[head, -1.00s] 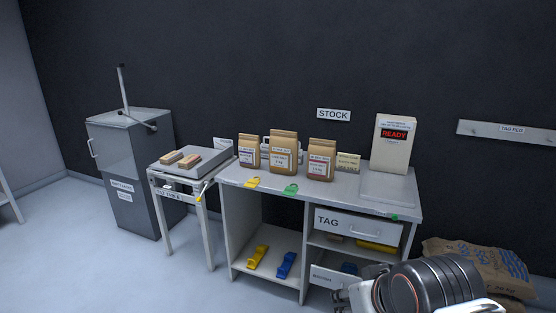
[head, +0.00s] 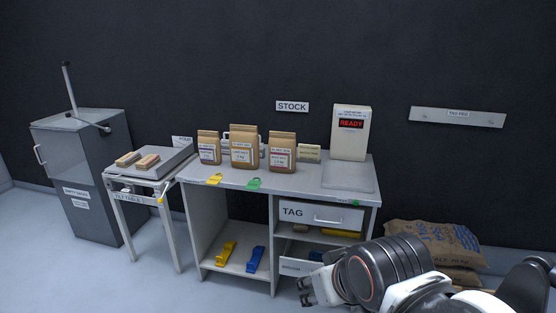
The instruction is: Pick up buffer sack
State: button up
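Three brown paper sacks with white labels stand upright on the grey bench: a small left one (head: 208,149), a larger middle one (head: 243,150) and a right one (head: 282,152). Brown printed sacks (head: 432,242) lie stacked on the floor right of the bench, partly hidden by my arm. The labels are too small for me to tell which is the buffer sack. My gripper (head: 304,292) is low in front of the bench's right side, apart from all the sacks. Its fingers are small and angled, so I cannot tell whether they are open.
The bench (head: 310,182) holds a yellow tag (head: 215,180), a green tag (head: 254,183) and a READY display unit (head: 351,133). A drawer marked TAG (head: 320,216) is below. A tilt table (head: 150,186) and a grey cabinet (head: 80,170) stand left. Open floor lies front left.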

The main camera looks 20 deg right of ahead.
aim_at(210, 144)
jog(key=z, duration=0.55)
jog(key=i+j+z, duration=0.15)
jog(key=j+z, duration=0.3)
jog(key=i+j+z, duration=0.15)
jog(key=j+z, duration=1.1)
